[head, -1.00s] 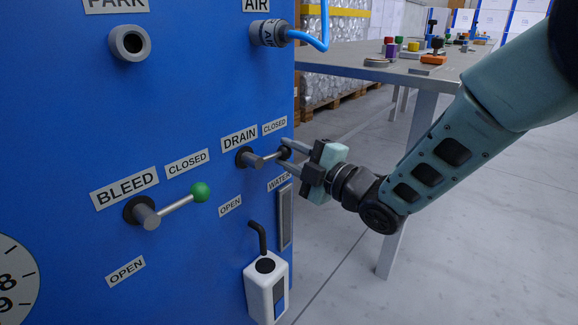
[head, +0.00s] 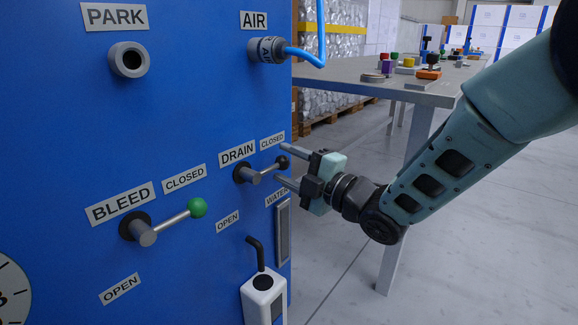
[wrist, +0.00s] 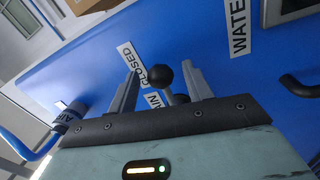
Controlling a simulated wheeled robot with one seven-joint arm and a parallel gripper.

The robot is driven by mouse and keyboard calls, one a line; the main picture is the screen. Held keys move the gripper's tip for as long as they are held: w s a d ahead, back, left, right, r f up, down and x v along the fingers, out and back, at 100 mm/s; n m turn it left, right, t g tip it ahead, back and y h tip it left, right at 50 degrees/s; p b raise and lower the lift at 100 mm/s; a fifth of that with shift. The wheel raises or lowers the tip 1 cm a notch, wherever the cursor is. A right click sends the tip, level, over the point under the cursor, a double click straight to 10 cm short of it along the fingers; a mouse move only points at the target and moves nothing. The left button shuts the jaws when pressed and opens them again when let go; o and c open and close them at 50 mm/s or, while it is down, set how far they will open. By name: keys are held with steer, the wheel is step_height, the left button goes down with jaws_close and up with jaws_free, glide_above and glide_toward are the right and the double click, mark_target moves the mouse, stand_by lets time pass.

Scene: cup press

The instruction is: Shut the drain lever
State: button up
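The drain lever (head: 265,172) is a grey bar with a black knob on the blue panel. It points right and slightly up, its knob just below the CLOSED label (head: 272,141). The OPEN label (head: 228,221) is below its pivot. My gripper (head: 284,164) is open, with one finger above the knob and one below it, and visible gaps to both. The black knob also shows between the spread fingers in the wrist view (wrist: 159,77). Part of the lever's pivot is hidden there by a finger.
The bleed lever (head: 172,221) with a green knob is to the left on the panel. The air fitting (head: 266,49) and its blue hose are above. A grey table (head: 437,88) with small parts stands behind my arm.

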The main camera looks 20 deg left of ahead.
steer(key=p+v, duration=0.4)
steer(key=v, duration=1.3)
steer(key=shift+d+p, duration=0.2)
steer(key=shift+p, duration=0.15)
steer(key=shift+s, duration=0.1)
steer(key=s+d+r+m+g+h+p, duration=0.2)
steer(key=s+d+m+g+h+p, duration=0.15)
steer(key=s+d+m+h, duration=0.55)
steer(key=s+d+r+m+g+h+p, duration=0.35)
steer(key=s+m+h, duration=0.45)
steer(key=s+m, duration=0.45)
step_height(320, 180, up, 37)
steer(key=p, duration=3.7)
steer(key=shift+s+d+g, duration=0.3)
steer(key=shift+d+g, duration=0.05)
steer(key=shift+g, duration=0.05)
